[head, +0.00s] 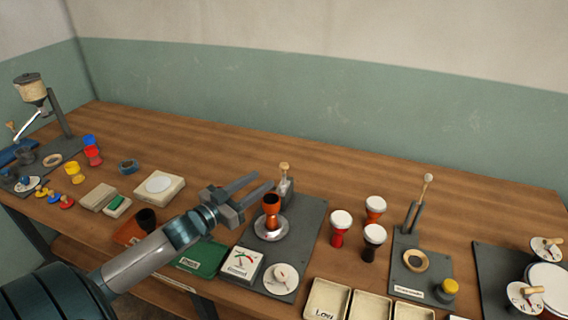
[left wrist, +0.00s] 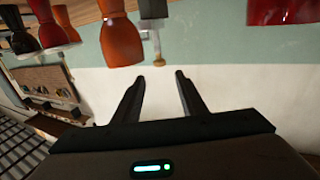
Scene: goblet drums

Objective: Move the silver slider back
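The silver slider (head: 285,188) stands on the back part of a dark grey board (head: 310,215), with a pale wooden knob (head: 284,168) on top. My left gripper (head: 265,182) is open and empty, its two fingers pointing right toward the slider, just left of it. In the left wrist view, which looks upside down, the slider (left wrist: 153,9) and its knob (left wrist: 158,59) hang beyond the gap between the open fingertips (left wrist: 161,77). The knob looks apart from both fingers. My right gripper is in neither view.
An orange goblet drum (head: 272,205) stands on a silver round plate (head: 271,231) just in front of the slider. A gauge box (head: 241,267) and dial (head: 281,278) are nearer. Several white-topped drums (head: 341,220) stand to the right. The table behind the board is clear.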

